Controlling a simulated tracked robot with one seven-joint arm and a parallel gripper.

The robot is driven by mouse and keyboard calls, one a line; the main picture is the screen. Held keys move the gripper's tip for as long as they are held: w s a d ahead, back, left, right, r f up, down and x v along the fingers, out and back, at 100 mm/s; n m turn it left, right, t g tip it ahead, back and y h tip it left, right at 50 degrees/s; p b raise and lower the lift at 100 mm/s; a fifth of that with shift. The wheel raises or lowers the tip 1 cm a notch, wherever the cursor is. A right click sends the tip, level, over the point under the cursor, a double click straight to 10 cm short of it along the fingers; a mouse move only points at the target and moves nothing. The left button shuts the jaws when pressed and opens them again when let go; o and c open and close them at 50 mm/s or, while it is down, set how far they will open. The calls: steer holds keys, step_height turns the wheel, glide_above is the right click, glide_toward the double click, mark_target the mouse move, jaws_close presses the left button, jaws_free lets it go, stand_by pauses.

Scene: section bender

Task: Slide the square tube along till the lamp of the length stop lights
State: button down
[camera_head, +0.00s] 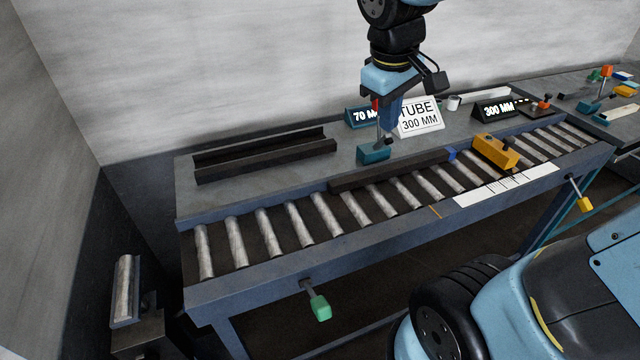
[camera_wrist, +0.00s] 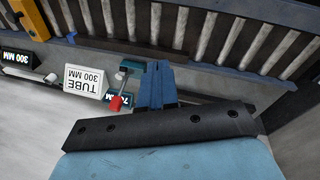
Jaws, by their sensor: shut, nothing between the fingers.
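A dark square tube (camera_head: 390,171) lies on the rollers along the back side of the roller table, with a small blue piece (camera_head: 451,154) at its right end. A yellow block (camera_head: 494,151), apparently the length stop, stands on the rollers to the right, apart from the tube. I cannot make out a lit lamp on it. My gripper (camera_head: 386,127) points down above the bench behind the tube, shut and empty, beside a teal clamp block (camera_head: 373,154) with a red-knobbed lever. In the wrist view, the shut fingers (camera_wrist: 155,70) show close to the red knob (camera_wrist: 116,103).
A "TUBE 300 MM" card (camera_head: 419,118) stands behind, between a partly hidden "70 MM" display (camera_head: 362,116) and a "300 MM" display (camera_head: 494,109). A dark rack (camera_head: 265,157) sits back left. Green (camera_head: 320,307) and yellow (camera_head: 584,204) handles stick out in front. The left rollers are clear.

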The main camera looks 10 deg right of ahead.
steer(key=w+a+f+n+h, duration=0.35)
steer(key=a+f+n, duration=0.35)
steer(key=a+f, duration=0.3)
steer(key=w+a+f+n+h, duration=0.35)
steer(key=a+f+n, duration=0.4)
steer(key=a, duration=0.45)
glide_toward(331, 191)
step_height(331, 191, down, 4)
steer(key=shift+s+f, duration=0.1)
steer(key=shift+s, duration=0.05)
steer(key=shift+w+d, duration=0.15)
steer(key=shift+d, duration=0.4)
steer(key=shift+w+d, duration=0.15)
steer(key=shift+d, duration=0.4)
steer(key=shift+w+d, duration=0.3)
steer(key=shift+d, duration=0.55)
